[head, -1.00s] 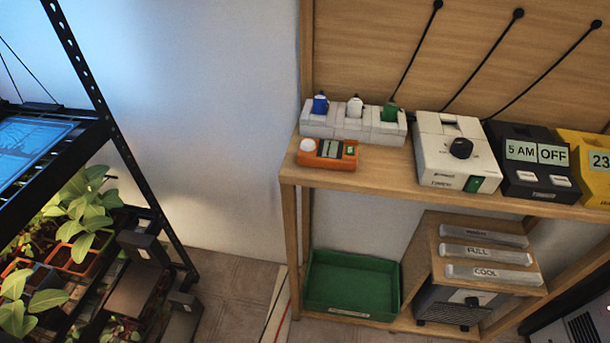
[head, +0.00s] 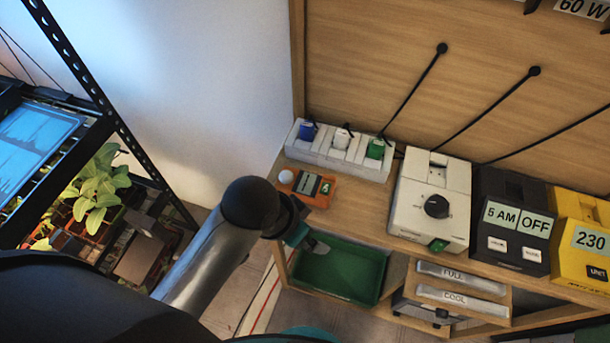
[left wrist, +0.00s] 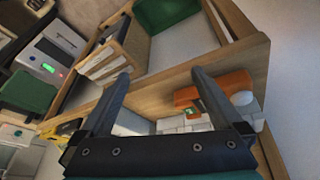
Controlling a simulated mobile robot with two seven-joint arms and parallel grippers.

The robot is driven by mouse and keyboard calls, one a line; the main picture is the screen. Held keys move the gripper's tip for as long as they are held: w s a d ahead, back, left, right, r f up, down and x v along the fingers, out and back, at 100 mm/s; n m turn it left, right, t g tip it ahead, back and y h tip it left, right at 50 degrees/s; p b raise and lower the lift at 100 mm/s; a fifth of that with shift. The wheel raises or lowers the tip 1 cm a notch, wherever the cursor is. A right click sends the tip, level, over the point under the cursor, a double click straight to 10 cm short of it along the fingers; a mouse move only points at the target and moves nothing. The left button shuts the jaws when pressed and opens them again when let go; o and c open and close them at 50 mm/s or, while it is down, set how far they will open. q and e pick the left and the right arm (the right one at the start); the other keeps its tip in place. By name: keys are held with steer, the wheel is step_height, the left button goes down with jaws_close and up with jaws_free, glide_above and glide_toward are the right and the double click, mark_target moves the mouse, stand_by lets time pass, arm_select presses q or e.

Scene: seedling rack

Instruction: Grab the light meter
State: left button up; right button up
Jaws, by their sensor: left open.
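The light meter, an orange box with a white dome and a small display (head: 308,187), lies at the left end of the wooden shelf in the head view. In the left wrist view its orange body (left wrist: 236,83) shows beside and partly behind the right-hand finger. My left gripper (head: 304,238) is at the shelf's front left edge, just in front of the meter and apart from it. In the left wrist view my left gripper (left wrist: 160,73) has its fingers spread wide with nothing held between them. My right gripper is not in view.
Behind the meter stands a white block (head: 323,152) with blue, white and green items. A white box with a black knob (head: 455,191) is to the right, then black and yellow boxes. A green tray (head: 340,272) sits below. The plant rack is at left.

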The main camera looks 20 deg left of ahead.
arm_select(q)
steer(key=w+d+r+m+g, duration=0.2)
steer(key=w+d+r+m, duration=0.4)
steer(key=m, duration=0.1)
steer(key=w+a+r+m+g+y, duration=0.1)
steer(key=w+a+r+m+y, duration=0.35)
steer(key=a+r+m, duration=0.2)
glide_above(306, 183)
steer(key=d, duration=0.1)
steer(key=shift+n, duration=0.35)
steer(key=f, duration=0.8)
steer(key=shift+s+f, duration=0.25)
steer(key=shift+f, duration=0.1)
steer(key=shift+w+a+f+b, duration=0.1)
steer(key=shift+a+f+b, duration=0.1)
steer(key=shift+f, duration=0.75)
steer(key=shift+w+a+f+b, duration=0.1)
steer(key=shift+a+f+b, duration=0.05)
steer(key=shift+f, duration=0.8)
steer(key=shift+a+f+b, duration=0.2)
steer(key=shift+f, duration=0.75)
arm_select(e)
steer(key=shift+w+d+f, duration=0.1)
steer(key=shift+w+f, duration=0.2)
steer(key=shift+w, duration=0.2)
arm_select(q)
steer(key=shift+c, duration=0.2)
steer(key=shift+r, duration=0.1)
steer(key=c, duration=1.4)
